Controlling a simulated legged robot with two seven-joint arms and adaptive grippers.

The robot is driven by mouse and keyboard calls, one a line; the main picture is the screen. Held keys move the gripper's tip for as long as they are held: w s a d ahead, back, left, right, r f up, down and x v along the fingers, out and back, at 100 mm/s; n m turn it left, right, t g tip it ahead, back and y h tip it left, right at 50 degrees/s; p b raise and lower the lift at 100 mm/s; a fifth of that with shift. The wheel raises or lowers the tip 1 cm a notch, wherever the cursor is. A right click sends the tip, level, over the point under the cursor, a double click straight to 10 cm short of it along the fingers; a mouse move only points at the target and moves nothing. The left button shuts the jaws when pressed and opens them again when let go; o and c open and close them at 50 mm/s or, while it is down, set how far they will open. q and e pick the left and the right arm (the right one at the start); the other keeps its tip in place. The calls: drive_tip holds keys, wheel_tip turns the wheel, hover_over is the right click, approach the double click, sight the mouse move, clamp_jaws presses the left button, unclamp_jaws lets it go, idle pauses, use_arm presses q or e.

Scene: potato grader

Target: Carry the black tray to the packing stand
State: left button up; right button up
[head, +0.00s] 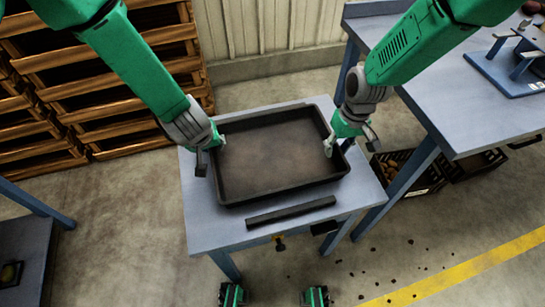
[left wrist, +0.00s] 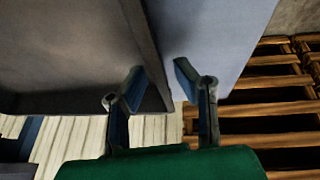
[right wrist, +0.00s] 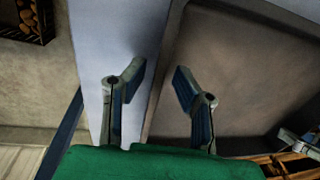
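The black tray (head: 282,192) is shallow and rectangular, looks empty, and sits flat on a small blue-grey table (head: 203,228). My left gripper (head: 211,150) is at the tray's left wall. In the left wrist view its fingers (left wrist: 160,85) stand apart, one on each side of the tray wall (left wrist: 150,45), with gaps showing. My right gripper (head: 350,143) is at the right wall. In the right wrist view its fingers (right wrist: 158,85) are also spread on either side of the wall (right wrist: 168,50). I cannot tell which surface is the packing stand.
A loose-looking black bar (head: 291,212) lies in front of the tray. A larger blue-grey table (head: 440,100) stands close at right, with dark crates (head: 410,172) of potatoes beneath it. Wooden pallets (head: 105,80) are stacked at back left. Dark bits lie on the floor at front right.

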drive_tip(key=shift+w+r, duration=0.1)
drive_tip(key=shift+r, duration=0.2)
use_arm(q)
drive_tip(key=v, duration=1.1)
drive_tip(key=shift+s+r, duration=0.15)
drive_tip(key=shift+r, duration=0.2)
use_arm(e)
wheel_tip(320, 180, up, 11)
drive_tip(key=d, duration=0.1)
drive_tip(key=shift+w+d, duration=0.15)
drive_tip(key=shift+d, duration=0.05)
use_arm(q)
drive_tip(key=shift+s+d, duration=0.1)
